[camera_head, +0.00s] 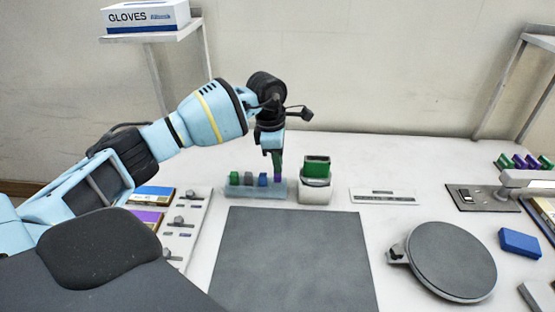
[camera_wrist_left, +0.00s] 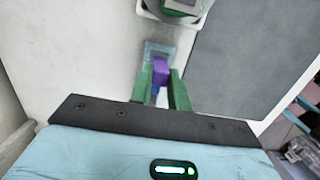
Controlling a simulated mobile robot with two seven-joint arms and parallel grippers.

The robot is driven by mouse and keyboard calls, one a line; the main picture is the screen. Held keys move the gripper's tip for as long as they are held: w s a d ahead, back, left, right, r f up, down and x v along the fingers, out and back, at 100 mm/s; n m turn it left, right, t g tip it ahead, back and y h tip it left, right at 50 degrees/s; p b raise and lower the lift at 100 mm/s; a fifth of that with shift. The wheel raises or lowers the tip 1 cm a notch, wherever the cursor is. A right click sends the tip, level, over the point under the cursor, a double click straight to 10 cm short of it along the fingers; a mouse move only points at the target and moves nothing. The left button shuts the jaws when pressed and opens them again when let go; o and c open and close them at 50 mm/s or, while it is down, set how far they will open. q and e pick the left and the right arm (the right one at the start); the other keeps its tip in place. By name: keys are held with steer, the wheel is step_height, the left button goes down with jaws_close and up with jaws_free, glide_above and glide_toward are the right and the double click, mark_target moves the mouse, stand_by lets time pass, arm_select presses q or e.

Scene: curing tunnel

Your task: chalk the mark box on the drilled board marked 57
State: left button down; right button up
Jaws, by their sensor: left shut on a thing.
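My left gripper (camera_head: 277,158) points down over the right end of a small blue-grey rack (camera_head: 255,190). It is shut on a purple chalk piece (camera_head: 278,173). In the left wrist view, the purple piece (camera_wrist_left: 160,66) sits between the green fingers of my gripper (camera_wrist_left: 160,85), with the rack below. I cannot tell whether the piece still touches the rack. Green, grey and blue pieces (camera_head: 263,179) stand in the rack to the left. No board number or mark box is legible. My right gripper is out of view.
A white pot (camera_head: 315,192) with a green block stands just right of the rack. A dark grey mat (camera_head: 295,260) lies in front, bare. A round dark plate (camera_head: 450,262), a blue block (camera_head: 520,242) and a switch panel (camera_head: 482,198) lie right. A panel with knobs (camera_head: 183,240) is left.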

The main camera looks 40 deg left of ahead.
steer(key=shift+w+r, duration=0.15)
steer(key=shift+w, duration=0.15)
arm_select(q)
steer(key=shift+f, duration=0.2)
steer(key=shift+f, duration=0.65)
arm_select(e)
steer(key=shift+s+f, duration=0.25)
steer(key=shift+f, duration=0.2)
arm_select(q)
steer(key=shift+f, duration=0.1)
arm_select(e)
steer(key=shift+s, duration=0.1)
arm_select(q)
steer(key=shift+f+b, duration=0.2)
steer(key=shift+b, duration=0.1)
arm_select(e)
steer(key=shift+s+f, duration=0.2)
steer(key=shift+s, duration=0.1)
arm_select(q)
steer(key=c, duration=1.3)
jaws_free()
steer(key=shift+o, duration=0.2)
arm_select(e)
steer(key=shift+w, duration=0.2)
arm_select(q)
steer(key=shift+r, duration=0.15)
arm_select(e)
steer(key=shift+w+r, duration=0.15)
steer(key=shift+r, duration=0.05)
